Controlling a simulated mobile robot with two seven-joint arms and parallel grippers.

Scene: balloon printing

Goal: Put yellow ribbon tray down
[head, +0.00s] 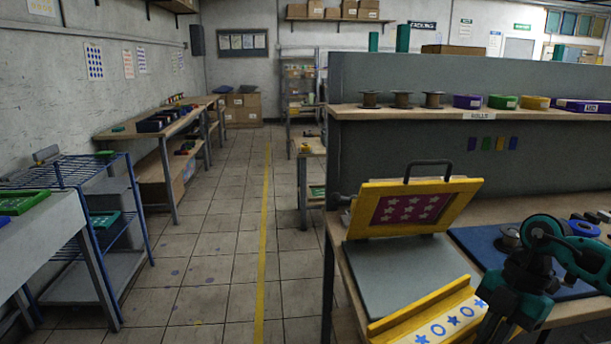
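The yellow ribbon tray (409,318) is at the bottom of the head view, in front of the press's grey plate. It is a long tray with yellow rims and a white strip with blue rings and stars. It runs slantwise, and its near part is cut off by the frame edge. My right gripper (492,327), dark with teal parts, is at the tray's right end and appears shut on it. The fingertips are partly hidden, and I cannot tell whether the tray touches the surface below. My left gripper is not in view.
A yellow-framed press (463,200) with a purple star screen stands open behind the tray. A blue mat (478,243) lies to its right with spools. A shelf (455,112) above holds spools and coloured trays. A blue rack (140,210) stands left; the aisle is clear.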

